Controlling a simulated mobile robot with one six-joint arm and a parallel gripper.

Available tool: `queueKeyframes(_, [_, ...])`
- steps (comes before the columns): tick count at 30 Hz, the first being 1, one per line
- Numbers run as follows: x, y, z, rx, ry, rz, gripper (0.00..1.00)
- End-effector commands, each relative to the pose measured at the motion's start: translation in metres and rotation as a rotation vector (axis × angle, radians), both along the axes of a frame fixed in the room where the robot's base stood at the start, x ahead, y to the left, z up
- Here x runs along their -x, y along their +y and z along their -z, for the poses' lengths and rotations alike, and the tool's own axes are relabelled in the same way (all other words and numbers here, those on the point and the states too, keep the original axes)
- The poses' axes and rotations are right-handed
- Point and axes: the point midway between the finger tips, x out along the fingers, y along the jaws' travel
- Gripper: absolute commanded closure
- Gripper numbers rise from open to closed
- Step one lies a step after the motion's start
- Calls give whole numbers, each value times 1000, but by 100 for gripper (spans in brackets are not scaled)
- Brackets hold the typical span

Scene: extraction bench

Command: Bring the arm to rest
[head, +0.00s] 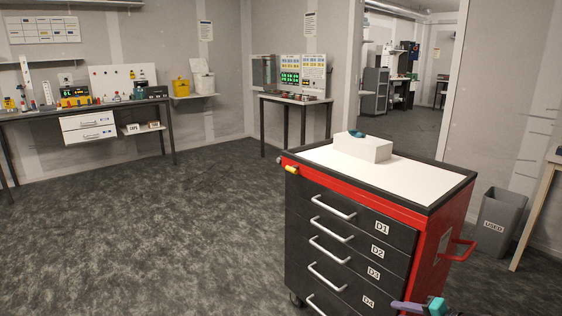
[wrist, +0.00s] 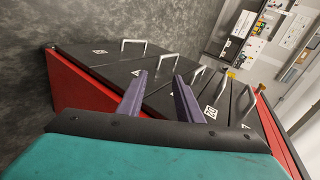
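My gripper (wrist: 161,72) shows in the wrist view as two purple fingers with a clear gap between them. It is open and nothing is between the fingers. Behind them are the dark drawer fronts of the red and black drawer cart (wrist: 150,65). In the head view my gripper (head: 404,306) shows only partly at the bottom edge, in front of the cart's lower right side. The cart (head: 345,235) has its drawers closed, as far as they show. I cannot tell how far my fingers are from the drawer handles.
A white box (head: 362,149) with a small teal object (head: 357,134) on it stands on the cart's top. A red side handle (head: 462,250) sticks out to the right. A grey bin (head: 500,222) stands beyond. Benches line the walls. The floor (head: 150,235) at left is clear.

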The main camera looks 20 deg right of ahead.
Motion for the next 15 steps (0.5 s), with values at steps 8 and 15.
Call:
queueKeyframes(8, [-34, 83, 51, -27, 89, -155, 68])
queueKeyframes(15, [-47, 154, 94, -34, 175, -287, 68])
